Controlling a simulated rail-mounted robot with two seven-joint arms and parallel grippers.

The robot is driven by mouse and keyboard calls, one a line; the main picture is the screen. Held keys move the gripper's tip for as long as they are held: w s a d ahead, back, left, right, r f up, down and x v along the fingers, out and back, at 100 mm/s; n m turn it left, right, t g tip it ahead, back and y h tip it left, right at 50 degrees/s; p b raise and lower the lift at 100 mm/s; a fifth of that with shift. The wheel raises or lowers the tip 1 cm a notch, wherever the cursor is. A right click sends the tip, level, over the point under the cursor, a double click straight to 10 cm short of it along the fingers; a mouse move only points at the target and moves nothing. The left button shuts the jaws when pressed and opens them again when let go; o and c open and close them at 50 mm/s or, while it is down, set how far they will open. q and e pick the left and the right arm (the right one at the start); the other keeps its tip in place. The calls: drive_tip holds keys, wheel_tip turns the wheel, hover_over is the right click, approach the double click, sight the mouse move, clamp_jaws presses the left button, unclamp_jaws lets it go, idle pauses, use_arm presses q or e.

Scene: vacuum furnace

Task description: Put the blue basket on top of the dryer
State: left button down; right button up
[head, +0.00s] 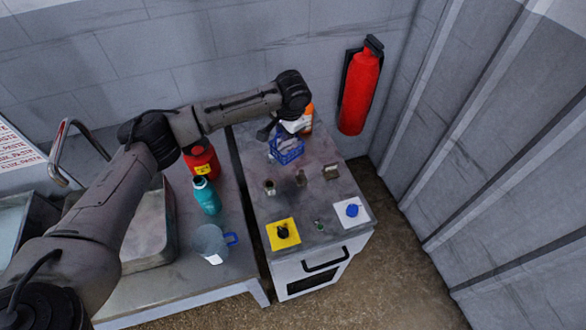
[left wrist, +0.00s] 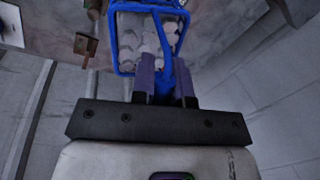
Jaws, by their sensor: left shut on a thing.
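The blue basket (head: 287,152) is at the back of the grey top of a white unit with a front handle, which looks like the dryer (head: 325,215). In the left wrist view, the basket (left wrist: 122,48) holds several pale rounded pieces. My left gripper (head: 278,132) is above the basket, partly hidden by its own wrist. In the left wrist view, its purple fingers (left wrist: 165,88) are shut on the basket's blue handle. I cannot tell whether the basket's bottom touches the top. My right gripper is not in view.
An orange-and-white bottle (head: 306,118) stands close behind the basket. Small jars (head: 270,187), a brown block (head: 331,172), a yellow pad (head: 283,234) and a white pad (head: 351,213) sit nearer the front. A red extinguisher (head: 360,90) hangs on the wall.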

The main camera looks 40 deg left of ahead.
sight(291, 146)
use_arm(q)
drive_tip(key=shift+d+f+b+x, duration=0.15)
drive_tip(key=shift+d+x, duration=0.15)
drive_tip(key=shift+x, duration=1.25)
drive_tip(key=shift+d+b+x, duration=0.2)
drive_tip(key=shift+d+x, duration=0.15)
drive_tip(key=shift+x, duration=1.2)
drive_tip(key=shift+d+f+b+x, duration=0.15)
drive_tip(key=shift+d+x, duration=0.15)
drive_tip(key=shift+x, duration=1.25)
drive_tip(key=shift+s, duration=0.15)
drive_tip(key=c, duration=1.1)
unclamp_jaws()
drive_tip(key=shift+f, duration=0.1)
drive_tip(key=shift+r, duration=0.3)
drive_tip(key=p+v, duration=0.1)
drive_tip(key=v, duration=0.9)
drive_tip(key=shift+r, duration=0.2)
drive_tip(key=shift+d+r, duration=0.15)
drive_tip(key=shift+r, duration=0.5)
